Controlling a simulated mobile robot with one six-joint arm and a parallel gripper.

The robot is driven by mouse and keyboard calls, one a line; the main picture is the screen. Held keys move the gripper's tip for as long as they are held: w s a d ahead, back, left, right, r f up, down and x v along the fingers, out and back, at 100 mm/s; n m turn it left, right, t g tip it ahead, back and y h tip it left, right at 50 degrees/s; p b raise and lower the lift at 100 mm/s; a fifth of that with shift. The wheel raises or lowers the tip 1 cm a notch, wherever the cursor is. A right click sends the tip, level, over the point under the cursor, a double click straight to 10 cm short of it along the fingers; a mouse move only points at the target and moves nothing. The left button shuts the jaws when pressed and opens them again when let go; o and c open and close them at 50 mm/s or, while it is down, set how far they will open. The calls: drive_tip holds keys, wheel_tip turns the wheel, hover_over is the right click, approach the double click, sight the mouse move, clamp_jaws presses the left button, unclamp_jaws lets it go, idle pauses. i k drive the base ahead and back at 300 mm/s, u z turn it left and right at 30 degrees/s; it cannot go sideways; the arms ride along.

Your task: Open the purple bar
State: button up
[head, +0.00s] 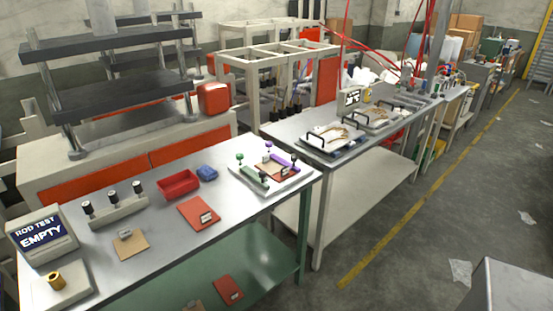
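The purple bar (284,161) lies along the far right side of a white fixture plate (297,181) at the right end of the near metal table. A post with a purple knob (267,145) stands near its far end. A green bar (253,178) lies on the left side of the same plate, with a green-knobbed post (240,157) at its far end. A reddish-brown piece (270,172) lies between the two bars. Whether the purple bar is clamped down or loose is too small to tell. My gripper is not in view.
The near table (150,215) holds a red tray (178,184), a blue item (207,173), a red board (199,214) and a "ROD TEST EMPTY" display (42,233). A second metal table (310,121) with fixtures stands behind to the right. The floor (420,230) at right is mostly clear.

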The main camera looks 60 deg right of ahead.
sight(279, 159)
drive_tip(key=z, duration=0.1)
drive_tip(key=k, duration=0.2)
drive_tip(key=u, duration=1.95)
drive_tip(key=k, duration=0.6)
drive_tip(key=z, duration=2.3)
